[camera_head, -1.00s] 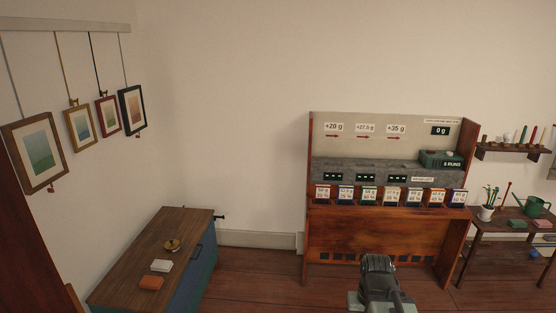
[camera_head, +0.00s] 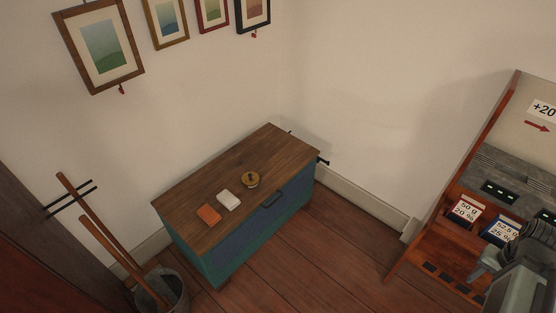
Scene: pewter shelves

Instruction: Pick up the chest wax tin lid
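A blue-green chest (camera_head: 228,243) with a brown wooden top stands against the wall in the middle of the view. A small round brass-coloured wax tin (camera_head: 250,180) sits on the chest top, near its front right. Its lid seems to be on top, but it is too small to tell lid from tin. My gripper's end is not clearly visible; part of my arm shows at the lower right, well away from the chest.
A bucket (camera_head: 166,290) with long wooden handles stands left of the chest. The wooden shelf unit (camera_head: 440,245) is at right. Floor (camera_head: 325,250) between chest and shelf is clear.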

